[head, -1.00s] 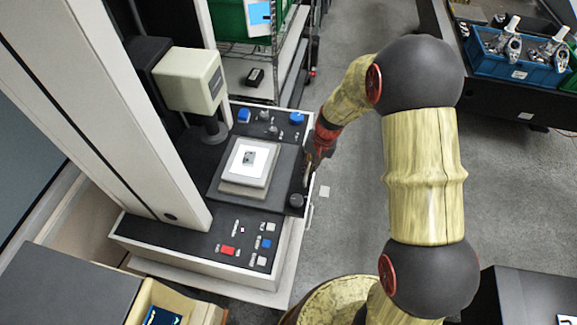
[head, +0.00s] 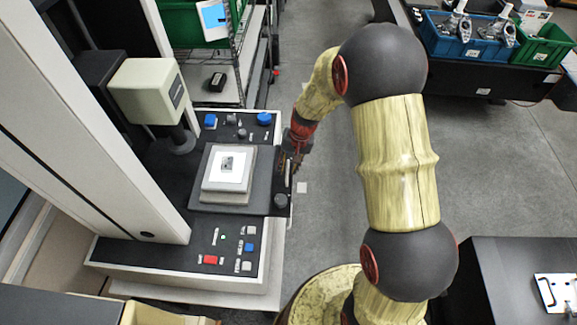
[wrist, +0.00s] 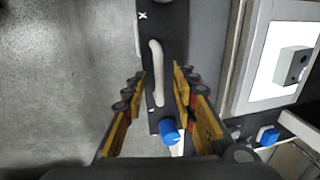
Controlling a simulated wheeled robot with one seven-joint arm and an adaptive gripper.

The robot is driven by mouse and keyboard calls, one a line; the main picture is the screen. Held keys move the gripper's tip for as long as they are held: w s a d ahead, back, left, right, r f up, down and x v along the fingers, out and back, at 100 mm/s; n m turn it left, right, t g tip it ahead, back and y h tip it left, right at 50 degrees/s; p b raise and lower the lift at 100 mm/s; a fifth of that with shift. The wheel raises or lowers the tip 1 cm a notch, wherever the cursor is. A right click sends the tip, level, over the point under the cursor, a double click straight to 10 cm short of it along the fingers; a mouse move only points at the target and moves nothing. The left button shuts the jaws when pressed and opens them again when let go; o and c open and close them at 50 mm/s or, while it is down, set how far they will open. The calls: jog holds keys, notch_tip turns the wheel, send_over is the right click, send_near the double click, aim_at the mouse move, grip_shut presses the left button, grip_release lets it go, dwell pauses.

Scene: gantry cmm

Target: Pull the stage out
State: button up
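The stage (head: 248,192) is a dark plate on the measuring machine. It carries a pale square block with a white pad (head: 228,168) and a small grey part on top. In the wrist view, a pale bar handle (wrist: 156,62) runs along the dark front face of the stage. My gripper (wrist: 159,76) is open, with one finger on each side of the handle and gaps showing between them. Its depth along the handle is hard to judge. In the head view, my gripper (head: 290,162) is at the stage's right edge, partly hidden by my wrist.
A control panel (head: 266,258) with buttons lies in front of the stage. The beige measuring head (head: 150,90) stands behind left. Clear grey floor (head: 325,215) lies right of the machine. A blue bin (head: 440,35) stands on a bench at the back right.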

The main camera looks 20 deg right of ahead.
jog(key=shift+r, duration=0.1)
notch_tip(320, 180, up, 12)
jog(key=d, duration=0.2)
jog(key=shift+s+f, duration=0.25)
jog(key=shift+s, duration=0.2)
jog(key=shift+d, duration=0.1)
jog(key=s+a+r+n+t+b, duration=0.1)
jog(key=s+b, duration=0.3)
jog(key=s, duration=0.4)
jog(key=s+a+r+n+t+h+b, duration=0.1)
jog(key=s+r+b, duration=0.3)
jog(key=s, duration=0.4)
jog(key=s+a+r+n+t+h+b, duration=0.1)
jog(key=s+r+n+t+b, duration=0.1)
jog(key=s, duration=0.6)
jog(key=shift+s+r+t+b, duration=0.4)
jog(key=shift+r+b, duration=0.1)
jog(key=shift+b, duration=0.45)
